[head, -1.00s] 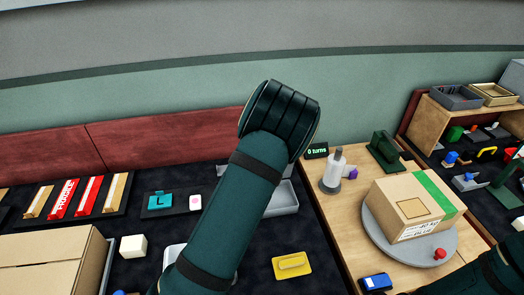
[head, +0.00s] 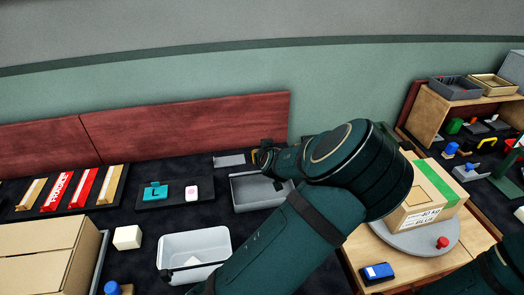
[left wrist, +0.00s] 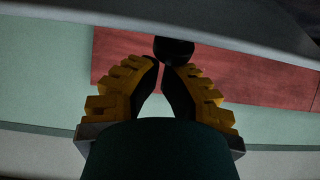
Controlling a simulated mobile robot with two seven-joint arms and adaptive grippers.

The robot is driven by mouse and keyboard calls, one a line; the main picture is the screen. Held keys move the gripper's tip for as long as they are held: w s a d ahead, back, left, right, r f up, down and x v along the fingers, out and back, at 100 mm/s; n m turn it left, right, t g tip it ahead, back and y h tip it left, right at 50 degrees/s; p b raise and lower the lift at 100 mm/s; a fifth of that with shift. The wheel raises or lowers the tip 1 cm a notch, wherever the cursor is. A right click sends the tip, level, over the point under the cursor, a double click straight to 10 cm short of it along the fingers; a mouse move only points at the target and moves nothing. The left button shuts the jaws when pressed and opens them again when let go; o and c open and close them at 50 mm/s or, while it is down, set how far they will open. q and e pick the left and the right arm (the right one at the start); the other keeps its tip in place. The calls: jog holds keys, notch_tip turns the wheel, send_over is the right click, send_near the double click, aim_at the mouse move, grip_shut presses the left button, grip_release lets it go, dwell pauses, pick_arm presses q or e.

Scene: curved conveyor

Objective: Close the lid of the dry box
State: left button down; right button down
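A grey open-topped box (head: 240,195), which looks like the dry box, stands on the dark bench in the head view. A flat grey piece (head: 229,160) lies just behind its left part; I cannot tell whether it is the lid. My left gripper (head: 262,158) is over the back of the box, small and partly hidden by its own wrist. In the left wrist view its yellow-backed fingers (left wrist: 160,64) are brought together at the tips. A round black thing (left wrist: 174,49) shows just beyond the tips, with no clear grip on it. My right gripper is out of view.
A white bin (head: 168,245) stands in front of the box. A teal L-marked block (head: 156,190) is to the left. A carton (head: 425,205) on a grey turntable (head: 425,242) stands on the right. A red panel (head: 200,125) runs behind the bench.

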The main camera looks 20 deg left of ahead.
pick_arm(q)
jog(key=shift+s+d+f+b, duration=0.3)
jog(key=shift+s+d+f, duration=0.5)
jog(key=shift+s+f, duration=0.4)
jog(key=shift+s+d+f+b, duration=0.35)
jog(key=shift+s+d+f, duration=0.55)
jog(key=shift+f, duration=0.5)
jog(key=shift+s+d+f+b, duration=0.3)
jog(key=shift+s+d+f, duration=0.4)
jog(key=shift+s+f, duration=0.5)
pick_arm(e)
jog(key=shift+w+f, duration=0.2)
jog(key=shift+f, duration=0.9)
pick_arm(q)
jog(key=shift+w+f, duration=0.1)
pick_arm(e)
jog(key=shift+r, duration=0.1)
